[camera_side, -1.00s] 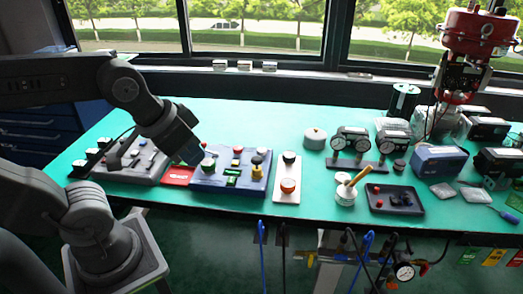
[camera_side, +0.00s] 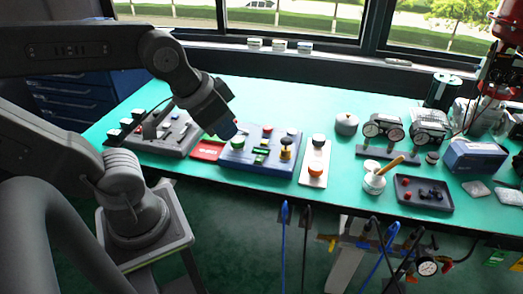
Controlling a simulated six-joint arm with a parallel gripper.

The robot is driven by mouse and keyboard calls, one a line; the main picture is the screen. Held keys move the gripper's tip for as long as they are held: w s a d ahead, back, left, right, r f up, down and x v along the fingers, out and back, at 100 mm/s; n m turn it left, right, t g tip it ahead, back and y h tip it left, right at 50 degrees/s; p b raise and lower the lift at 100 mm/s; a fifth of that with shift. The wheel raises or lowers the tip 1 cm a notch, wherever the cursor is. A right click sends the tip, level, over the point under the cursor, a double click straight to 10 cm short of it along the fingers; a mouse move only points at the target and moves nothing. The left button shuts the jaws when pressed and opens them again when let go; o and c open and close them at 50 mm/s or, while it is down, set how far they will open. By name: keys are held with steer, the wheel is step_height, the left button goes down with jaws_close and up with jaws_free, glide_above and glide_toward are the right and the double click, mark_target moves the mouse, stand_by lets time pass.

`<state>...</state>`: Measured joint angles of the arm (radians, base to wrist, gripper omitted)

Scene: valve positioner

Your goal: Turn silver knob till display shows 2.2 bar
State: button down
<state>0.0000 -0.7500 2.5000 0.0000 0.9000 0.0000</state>
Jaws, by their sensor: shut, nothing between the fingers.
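A blue control box (camera_side: 248,163) stands on the green bench in the middle of the side view. It carries a green button (camera_side: 238,141), a red button (camera_side: 267,128), a black-topped yellow knob (camera_side: 286,148) and small green windows (camera_side: 260,151), too small to read. I cannot pick out a silver knob on the box for certain. A round silver-grey piece (camera_side: 346,124) sits on the bench to the right. My gripper (camera_side: 229,134) is shut and empty, pointing down at the left end of the box, close to the green button; contact cannot be told.
A grey panel with switches (camera_side: 160,135) and a red plate (camera_side: 207,150) lie left of the box. A white plate with an orange button (camera_side: 315,170) stands to its right. Further right are gauges (camera_side: 383,128), a white pot (camera_side: 374,182) and a dark tray (camera_side: 423,196).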

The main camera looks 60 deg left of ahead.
steer(key=c, duration=1.9)
jaws_free()
steer(key=shift+o, duration=1)
steer(key=shift+w+r, duration=0.1)
steer(key=o, duration=0.7)
steer(key=w+a+r+n, duration=0.1)
steer(key=w, duration=0.2)
steer(key=w+a+r+n+g, duration=0.1)
steer(key=w, duration=0.3)
steer(key=w+a+r+n, duration=0.1)
steer(key=w+a, duration=0.1)
steer(key=w, duration=0.2)
steer(key=shift+w+r+g, duration=0.2)
steer(key=shift+r+g, duration=0.1)
steer(key=o, duration=0.3)
steer(key=w+a+f+n+g, duration=0.1)
steer(key=w+a+n, duration=0.1)
steer(key=w+a, duration=0.3)
steer(key=w, duration=0.4)
steer(key=shift+w+f+n+y, duration=0.2)
steer(key=shift+n+y, duration=0.1)
steer(key=shift+n, duration=0.1)
steer(key=n+g, duration=0.3)
steer(key=n, duration=0.2)
glide_above(292, 131)
step_height(292, 131, down, 16)
step_height(292, 131, down, 14)
steer(key=shift+r, duration=0.25)
steer(key=c, duration=0.9)
